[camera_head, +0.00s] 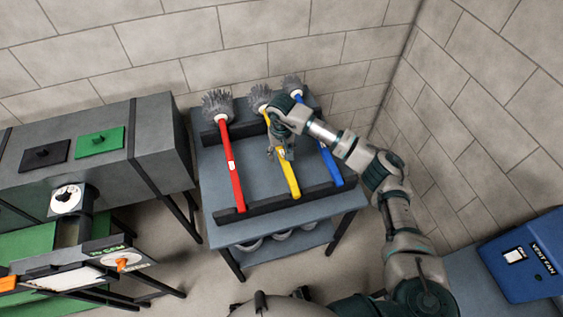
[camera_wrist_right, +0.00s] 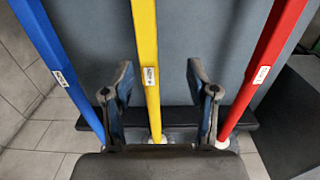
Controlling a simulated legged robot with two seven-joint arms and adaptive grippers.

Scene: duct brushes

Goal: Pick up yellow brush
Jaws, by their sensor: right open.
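The yellow brush (camera_head: 288,172) lies between the red and blue brushes on a grey rack table, its bristle head toward the wall. My right gripper (camera_head: 278,153) is over the middle of its handle and hides part of it. In the right wrist view the yellow handle (camera_wrist_right: 146,65) runs between the two open fingers of my right gripper (camera_wrist_right: 160,90), with a gap on each side. I see no contact. My left gripper is not in view.
The red brush (camera_head: 234,170) and blue brush (camera_head: 329,162) lie on either side. The rack table (camera_head: 262,227) has dark raised bars at front and back. A grey duct (camera_head: 160,150) stands left, a blue vent fan box (camera_head: 522,258) right. Brick walls close the back and right.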

